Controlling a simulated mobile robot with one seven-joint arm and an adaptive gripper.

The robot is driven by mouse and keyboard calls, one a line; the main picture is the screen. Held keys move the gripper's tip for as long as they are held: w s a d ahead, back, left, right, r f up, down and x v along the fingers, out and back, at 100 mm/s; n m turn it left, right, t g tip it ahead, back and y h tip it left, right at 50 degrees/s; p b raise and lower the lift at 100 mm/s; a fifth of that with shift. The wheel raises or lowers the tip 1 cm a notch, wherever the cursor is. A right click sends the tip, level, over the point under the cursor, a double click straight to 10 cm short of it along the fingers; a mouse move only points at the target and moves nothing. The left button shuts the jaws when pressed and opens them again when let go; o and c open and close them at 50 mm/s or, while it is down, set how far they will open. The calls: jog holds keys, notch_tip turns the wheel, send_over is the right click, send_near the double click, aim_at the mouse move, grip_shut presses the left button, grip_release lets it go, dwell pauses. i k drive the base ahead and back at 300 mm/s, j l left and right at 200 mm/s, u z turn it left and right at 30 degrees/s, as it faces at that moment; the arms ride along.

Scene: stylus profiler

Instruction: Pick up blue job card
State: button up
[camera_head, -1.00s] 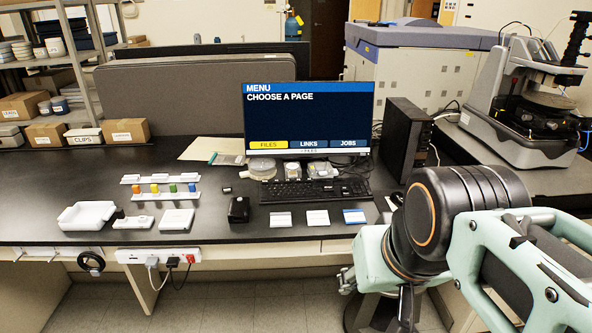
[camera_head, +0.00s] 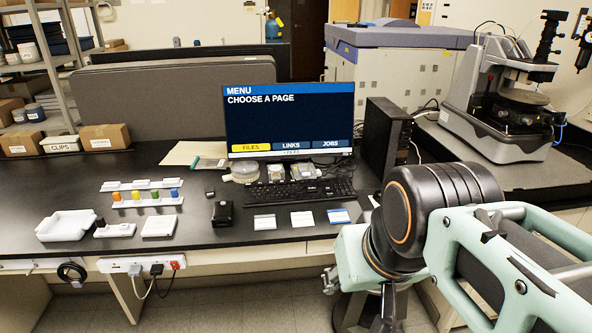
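The blue job card (camera_head: 338,216) is a small white card with a blue band. It lies flat near the front edge of the black bench, at the right end of a row of three cards. The other two are a middle card (camera_head: 302,219) and a left card (camera_head: 264,222), both mostly white. My arm fills the lower right of the view, to the right of and in front of the cards. The dark end of my arm, where my gripper (camera_head: 376,312) seems to be, hangs low by the bench front. My arm largely hides it; its fingers cannot be made out.
A keyboard (camera_head: 300,192) and a monitor (camera_head: 290,118) stand behind the cards. A small black box (camera_head: 222,213) is to their left, with white trays (camera_head: 66,225) further left. A black computer tower (camera_head: 386,140) stands behind my arm. Bare bench surrounds the cards.

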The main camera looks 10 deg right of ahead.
aim_at(338, 216)
jog(key=i+l, duration=0.15)
jog(key=l, duration=0.15)
jog(key=i+l+u, duration=0.15)
jog(key=l, duration=0.2)
jog(key=i+l, duration=0.2)
jog(key=i+l+u, duration=0.15)
jog(key=l, duration=0.3)
jog(key=i+l, duration=0.1)
jog(key=l, duration=0.25)
jog(key=i+l+u, duration=0.1)
jog(key=l, duration=0.25)
jog(key=i+l+u, duration=0.1)
jog(key=l, duration=0.25)
jog(key=l+z, duration=0.35)
jog(key=i+l+z, duration=0.1)
jog(key=z, duration=0.2)
jog(key=i+j+u, duration=0.1)
jog(key=u, duration=0.7)
